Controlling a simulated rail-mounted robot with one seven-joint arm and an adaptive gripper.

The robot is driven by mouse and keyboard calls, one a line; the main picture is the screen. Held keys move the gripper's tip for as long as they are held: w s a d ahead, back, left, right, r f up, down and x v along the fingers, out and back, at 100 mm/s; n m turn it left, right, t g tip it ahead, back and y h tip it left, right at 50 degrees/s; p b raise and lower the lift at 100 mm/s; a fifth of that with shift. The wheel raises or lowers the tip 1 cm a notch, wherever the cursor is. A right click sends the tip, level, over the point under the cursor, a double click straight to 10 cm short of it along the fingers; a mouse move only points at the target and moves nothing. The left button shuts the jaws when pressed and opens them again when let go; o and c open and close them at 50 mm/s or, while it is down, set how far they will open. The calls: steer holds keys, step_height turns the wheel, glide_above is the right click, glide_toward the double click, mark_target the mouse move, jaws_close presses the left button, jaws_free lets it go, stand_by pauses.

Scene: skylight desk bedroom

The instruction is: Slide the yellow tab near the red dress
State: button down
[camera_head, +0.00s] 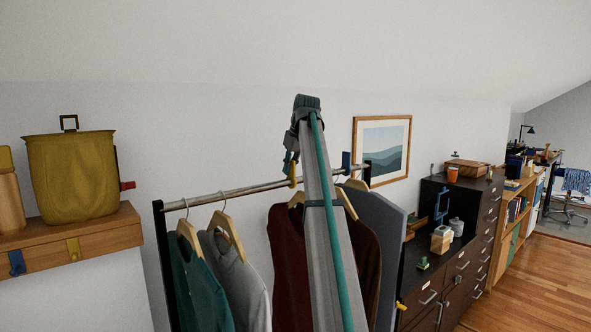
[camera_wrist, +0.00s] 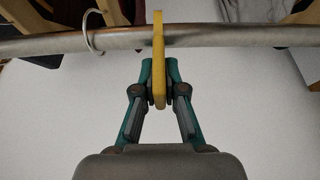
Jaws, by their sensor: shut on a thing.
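The yellow tab (camera_wrist: 158,40) hangs on the metal clothes rail (camera_wrist: 215,38); in the head view the yellow tab (camera_head: 293,171) shows as a small piece at the rail. My gripper (camera_wrist: 160,92) is shut on the tab's lower part, with a teal finger on each side. In the head view my gripper (camera_head: 291,165) is at the rail, partly hidden by my arm. The dark red garment (camera_head: 287,265) hangs on a wooden hanger just below and around the tab's place on the rail. My arm hides part of it.
A teal garment (camera_head: 200,285) and a grey garment (camera_head: 240,285) hang to the left. A hanger hook (camera_wrist: 92,32) is left of the tab. Bare rail shows between garments.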

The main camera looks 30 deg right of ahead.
steer(key=c, duration=1.2)
jaws_free()
steer(key=shift+c, duration=0.2)
steer(key=shift+r, duration=0.1)
steer(key=v, duration=1.1)
steer(key=shift+s+r, duration=0.2)
steer(key=shift+r, duration=0.15)
